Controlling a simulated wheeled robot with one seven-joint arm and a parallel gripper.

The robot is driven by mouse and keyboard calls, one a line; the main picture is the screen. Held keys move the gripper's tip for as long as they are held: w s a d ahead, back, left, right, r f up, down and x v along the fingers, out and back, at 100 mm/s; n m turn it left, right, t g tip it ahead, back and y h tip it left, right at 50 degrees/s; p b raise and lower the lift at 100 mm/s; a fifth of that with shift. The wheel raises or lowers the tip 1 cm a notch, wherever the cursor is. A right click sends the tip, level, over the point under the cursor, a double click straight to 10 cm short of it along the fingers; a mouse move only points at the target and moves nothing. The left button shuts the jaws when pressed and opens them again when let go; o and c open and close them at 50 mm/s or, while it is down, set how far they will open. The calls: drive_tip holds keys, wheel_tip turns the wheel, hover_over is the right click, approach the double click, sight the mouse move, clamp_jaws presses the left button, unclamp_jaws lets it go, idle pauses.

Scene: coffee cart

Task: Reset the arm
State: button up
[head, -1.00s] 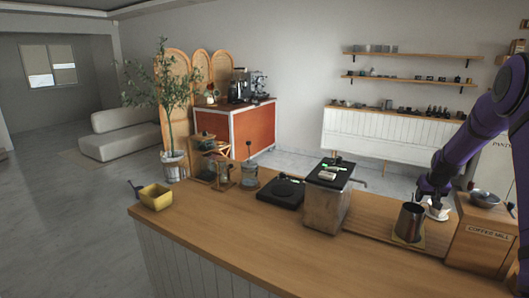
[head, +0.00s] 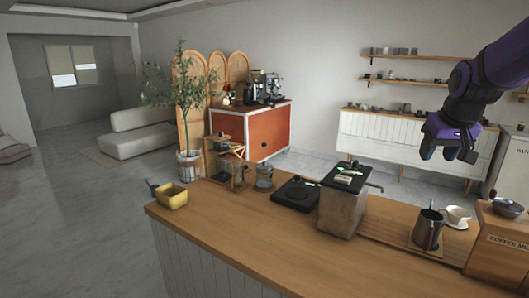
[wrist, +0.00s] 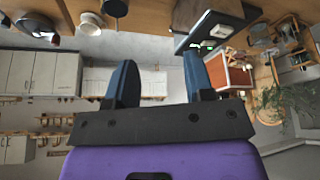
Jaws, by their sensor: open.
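My purple arm reaches in from the upper right in the head view. My gripper (head: 448,152) hangs in the air above the right part of the counter, in front of the white panelled cabinet. Its two dark fingers are apart with nothing between them; the wrist view shows the same open gripper (wrist: 160,80). A white cup (head: 457,213) on a saucer stands on the counter below and to the right of it, apart from the fingers.
A metal box machine (head: 342,207), a black scale (head: 296,193) and a yellow container (head: 172,196) are along the counter (head: 250,240). Air around my gripper is clear.

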drive_tip(key=s+a, duration=0.4)
drive_tip(key=s, duration=0.9)
drive_tip(key=s+a+n, duration=0.1)
drive_tip(key=s+a, duration=0.4)
drive_tip(key=s, duration=0.7)
drive_tip(key=shift+s+a+r+y, duration=0.3)
drive_tip(key=shift+s+r+y, duration=0.1)
drive_tip(key=shift+r, duration=0.05)
